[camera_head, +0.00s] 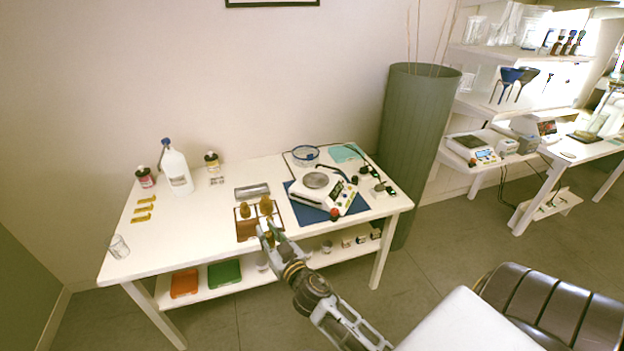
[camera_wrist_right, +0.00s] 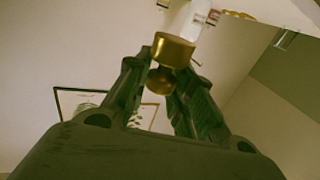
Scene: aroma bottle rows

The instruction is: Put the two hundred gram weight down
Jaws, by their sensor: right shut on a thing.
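My right gripper (camera_head: 265,230) reaches in from the lower right, over the front of the white table near the brown weight tray (camera_head: 246,230). In the right wrist view the gripper (camera_wrist_right: 165,82) is shut on the knob of a brass weight (camera_wrist_right: 173,50), whose wider cylinder body sits beyond the fingertips. Two brass shapes show at the tray in the head view, a left one (camera_head: 245,211) and a right one (camera_head: 266,206) just beyond the fingertips. I cannot tell whether the right one is the held weight, nor read any marking. My left gripper is out of view.
A balance (camera_head: 317,186) stands on a blue mat (camera_head: 306,201) right of the tray. A grey metal holder (camera_head: 252,191) lies behind the tray. A white bottle (camera_head: 178,170) and yellow pieces (camera_head: 144,209) are at the left. The table's front left is mostly clear.

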